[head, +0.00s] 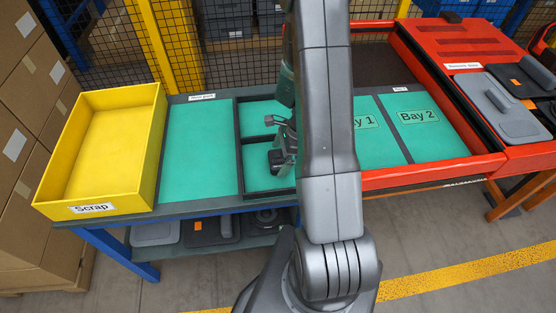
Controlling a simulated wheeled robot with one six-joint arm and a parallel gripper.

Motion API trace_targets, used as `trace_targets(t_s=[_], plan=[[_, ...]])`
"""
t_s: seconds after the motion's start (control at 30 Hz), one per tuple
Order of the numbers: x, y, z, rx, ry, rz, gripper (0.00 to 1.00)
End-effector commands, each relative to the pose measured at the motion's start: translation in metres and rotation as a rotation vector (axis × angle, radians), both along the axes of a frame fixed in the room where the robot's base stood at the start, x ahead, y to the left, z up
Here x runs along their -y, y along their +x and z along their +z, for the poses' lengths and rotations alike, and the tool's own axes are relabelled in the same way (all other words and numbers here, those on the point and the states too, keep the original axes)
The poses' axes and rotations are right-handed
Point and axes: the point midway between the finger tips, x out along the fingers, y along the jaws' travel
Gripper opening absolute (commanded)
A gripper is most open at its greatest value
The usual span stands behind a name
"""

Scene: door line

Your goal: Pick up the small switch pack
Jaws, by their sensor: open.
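My gripper (280,140) is open above the teal-lined divided tray (240,165) in the middle of the bench, left of my arm. A small dark block (277,159) shows at its lower side, over the tray's front compartment. I cannot tell whether this is the small switch pack or part of my gripper, nor whether it touches the tray floor. No other thing in the tray is clearly a switch pack. My arm hides the right part of the tray and part of Bay 1.
An empty yellow Scrap bin (105,145) stands at the left. The teal mat (200,150) beside it is clear. A raised red frame (430,172) encloses empty Bay 1 and Bay 2 (425,125). Grey door panels (500,108) lie on the red bench at right.

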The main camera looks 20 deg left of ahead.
Motion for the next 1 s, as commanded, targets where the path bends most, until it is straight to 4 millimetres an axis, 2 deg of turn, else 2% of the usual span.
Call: trace_targets(t_s=[0.2, 0.47, 0.7, 1.0], plan=[[-0.006, -0.004, -0.018, 0.001, -0.001, 0.000, 1.00], [-0.007, -0.004, -0.020, 0.002, 0.000, 0.001, 1.00], [-0.007, -0.004, -0.020, 0.002, 0.000, 0.001, 0.55], [-0.007, -0.004, -0.019, 0.001, 0.001, 0.001, 0.53]])
